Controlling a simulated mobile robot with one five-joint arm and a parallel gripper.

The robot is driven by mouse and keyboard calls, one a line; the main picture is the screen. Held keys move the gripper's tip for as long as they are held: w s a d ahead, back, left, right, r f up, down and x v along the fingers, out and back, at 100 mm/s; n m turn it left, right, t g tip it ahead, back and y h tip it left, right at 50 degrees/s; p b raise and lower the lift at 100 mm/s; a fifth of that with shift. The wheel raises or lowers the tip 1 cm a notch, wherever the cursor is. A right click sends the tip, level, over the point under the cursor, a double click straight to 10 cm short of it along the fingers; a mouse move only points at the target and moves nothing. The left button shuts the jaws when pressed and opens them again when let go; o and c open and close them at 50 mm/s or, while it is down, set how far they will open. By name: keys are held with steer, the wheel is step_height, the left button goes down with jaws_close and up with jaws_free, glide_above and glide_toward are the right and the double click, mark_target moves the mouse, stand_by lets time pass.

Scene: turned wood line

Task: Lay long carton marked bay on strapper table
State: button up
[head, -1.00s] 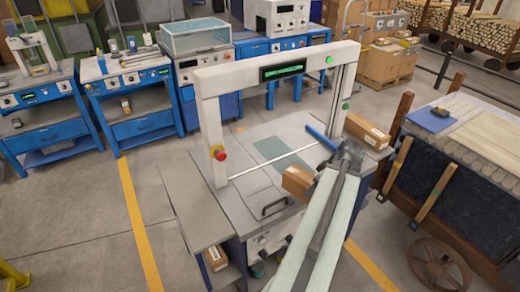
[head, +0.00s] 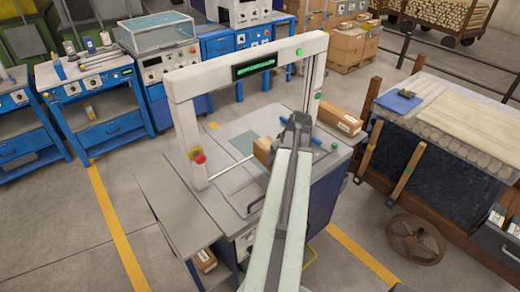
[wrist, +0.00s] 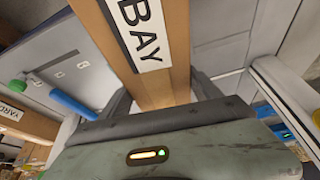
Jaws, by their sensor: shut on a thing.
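The long carton marked BAY (wrist: 160,85) is brown cardboard with a white label reading BAY, seen close in the wrist view. My gripper (head: 292,130) is shut on it, and the jaws show on both sides of it in the wrist view. In the head view one end of the carton (head: 263,150) sticks out left of my gripper, over the strapper table (head: 227,195). The table has a grey top under a white arch. I cannot tell whether the carton touches the top. My arm hides the rest of it.
Another brown carton (head: 340,119) lies at the table's right rear; its partly cut-off label shows in the wrist view (wrist: 12,113). A blue bar (head: 322,143) is beside my gripper. The arch's left post (head: 187,145) stands left of the held carton. A wooden cart (head: 430,150) stands right.

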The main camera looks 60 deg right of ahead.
steer(key=w+a+r+n+p, duration=0.1)
steer(key=w+a+r, duration=0.1)
steer(key=w, duration=0.4)
steer(key=w+a+r+p, duration=0.1)
steer(key=w+r+p, duration=0.1)
steer(key=w, duration=0.4)
step_height(320, 180, down, 6)
steer(key=w+a+b, duration=0.1)
steer(key=w+b, duration=0.1)
steer(key=b, duration=0.4)
steer(key=d+f+b, duration=0.1)
steer(key=d, duration=0.4)
steer(key=w+d+f+b, duration=0.1)
steer(key=d+f+b, duration=0.1)
steer(key=d, duration=0.3)
steer(key=w+d+f+b, duration=0.1)
steer(key=d+f+b, duration=0.1)
steer(key=d, duration=0.3)
steer(key=shift+w+d+f, duration=0.1)
steer(key=shift+d+f, duration=0.1)
steer(key=shift+d, duration=0.15)
steer(key=shift+r, duration=0.2)
steer(key=shift+f, duration=0.15)
steer(key=o, duration=2)
steer(key=shift+o, duration=0.2)
